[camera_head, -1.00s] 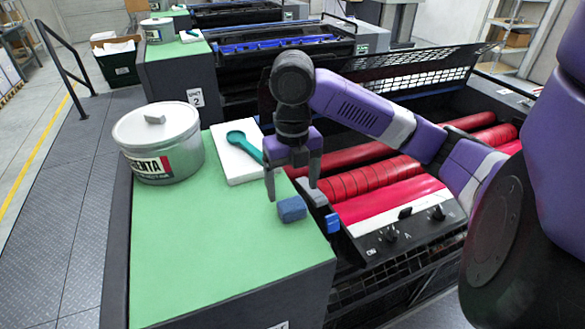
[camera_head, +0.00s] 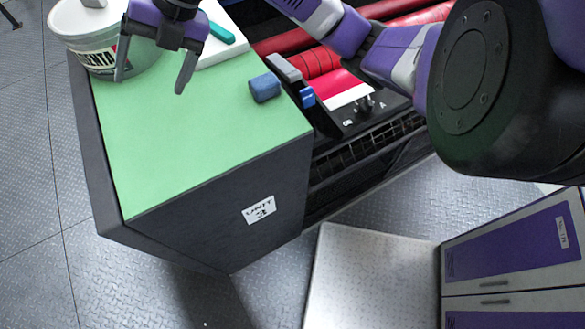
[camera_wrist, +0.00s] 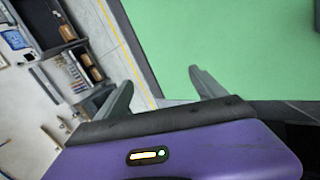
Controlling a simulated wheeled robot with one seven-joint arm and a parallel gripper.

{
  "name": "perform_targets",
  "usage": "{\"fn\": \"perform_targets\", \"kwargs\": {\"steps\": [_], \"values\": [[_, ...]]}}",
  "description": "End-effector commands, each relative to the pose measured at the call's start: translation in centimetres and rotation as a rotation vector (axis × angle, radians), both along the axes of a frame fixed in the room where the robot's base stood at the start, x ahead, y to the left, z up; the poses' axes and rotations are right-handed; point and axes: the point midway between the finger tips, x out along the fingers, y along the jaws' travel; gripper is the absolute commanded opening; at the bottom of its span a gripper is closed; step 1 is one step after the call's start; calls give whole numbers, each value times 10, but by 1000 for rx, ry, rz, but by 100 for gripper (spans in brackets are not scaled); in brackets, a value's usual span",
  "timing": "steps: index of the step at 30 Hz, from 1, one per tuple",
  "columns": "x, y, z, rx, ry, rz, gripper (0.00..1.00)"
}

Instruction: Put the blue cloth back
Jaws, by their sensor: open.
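The blue cloth (camera_head: 265,87), a small folded block, lies on the green top (camera_head: 190,140) of the unit 3 cabinet, near its right edge beside the press. My gripper (camera_head: 150,82) is open and empty above the green top, left of the cloth and in front of the pail. In the wrist view my gripper (camera_wrist: 160,90) shows both fingers apart with nothing between them.
A white pail (camera_head: 100,50) stands at the back left, and a white board (camera_head: 222,52) with a teal tool (camera_head: 222,33) lies behind. The press with red rollers (camera_head: 315,60) adjoins right. A purple-fronted cabinet (camera_head: 515,240) stands at lower right. The front green area is clear.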

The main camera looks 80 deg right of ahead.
Motion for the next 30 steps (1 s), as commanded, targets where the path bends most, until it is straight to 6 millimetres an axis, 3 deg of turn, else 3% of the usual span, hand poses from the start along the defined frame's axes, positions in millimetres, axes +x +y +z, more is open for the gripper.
{"fn": "perform_targets", "kwargs": {"steps": [1, 6, 9, 15, 19, 23, 30], "values": [[18, 28, 5, 99, -62, -30, 80], [63, 93, 29, 426, -215, -179, 80], [79, 121, 40, 624, -269, -276, 80], [91, 158, 44, 997, -304, -496, 80], [86, 171, 30, 1205, -292, -653, 80], [69, 179, 3, 1373, -265, -821, 80], [8, 188, -63, 1562, -209, -1123, 80]]}}
